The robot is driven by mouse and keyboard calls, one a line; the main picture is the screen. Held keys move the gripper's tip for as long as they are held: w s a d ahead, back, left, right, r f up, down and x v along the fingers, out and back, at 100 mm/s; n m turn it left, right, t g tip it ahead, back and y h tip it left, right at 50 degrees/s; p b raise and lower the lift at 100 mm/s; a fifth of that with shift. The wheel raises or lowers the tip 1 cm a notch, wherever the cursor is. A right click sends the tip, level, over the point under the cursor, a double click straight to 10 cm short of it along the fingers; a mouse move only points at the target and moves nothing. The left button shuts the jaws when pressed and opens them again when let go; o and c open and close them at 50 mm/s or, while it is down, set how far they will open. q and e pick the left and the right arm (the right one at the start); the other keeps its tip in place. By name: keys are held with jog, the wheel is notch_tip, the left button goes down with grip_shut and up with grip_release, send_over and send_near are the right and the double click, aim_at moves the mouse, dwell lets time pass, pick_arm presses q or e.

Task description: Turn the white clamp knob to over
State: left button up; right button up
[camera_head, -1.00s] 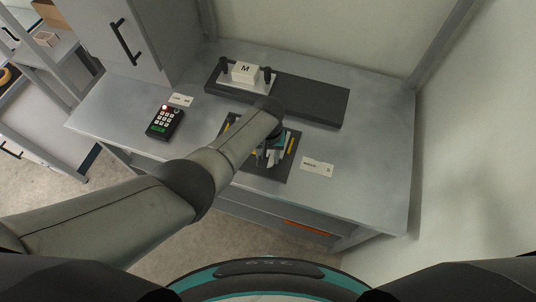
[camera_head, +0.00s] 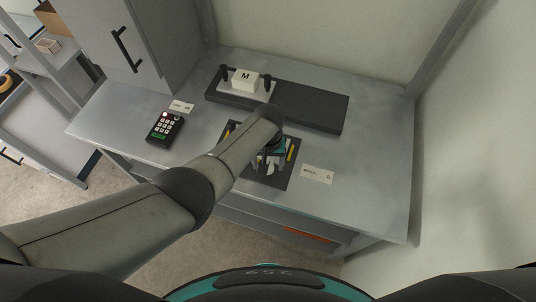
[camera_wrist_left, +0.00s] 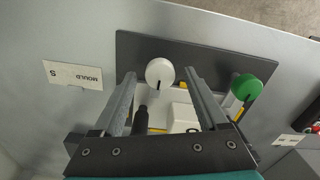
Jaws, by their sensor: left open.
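The white clamp knob (camera_wrist_left: 159,72) is round, with a short dark mark on its lower edge. In the left wrist view it lies between the fingertips of my left gripper (camera_wrist_left: 160,80). The fingers are open, one on either side of it, with visible gaps in the picture. A green knob (camera_wrist_left: 246,88) stands to the right, outside the fingers. Both knobs are on a fixture with a dark base plate (camera_wrist_left: 210,53). In the head view my left arm hides much of this fixture (camera_head: 284,177). My right gripper is out of view.
A white block (camera_wrist_left: 183,117) and a black peg (camera_wrist_left: 141,120) are on the fixture. In the head view, a keypad (camera_head: 165,128) lies left, a mould card (camera_head: 317,174) right, and a dark slab (camera_head: 315,105) with a white M block (camera_head: 244,80) behind. The right tabletop is clear.

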pick_arm(q)
notch_tip(320, 180, up, 5)
jog(key=shift+f+p, duration=0.1)
jog(key=shift+p, duration=1.05)
notch_tip(320, 180, up, 10)
jog(key=shift+s, duration=0.1)
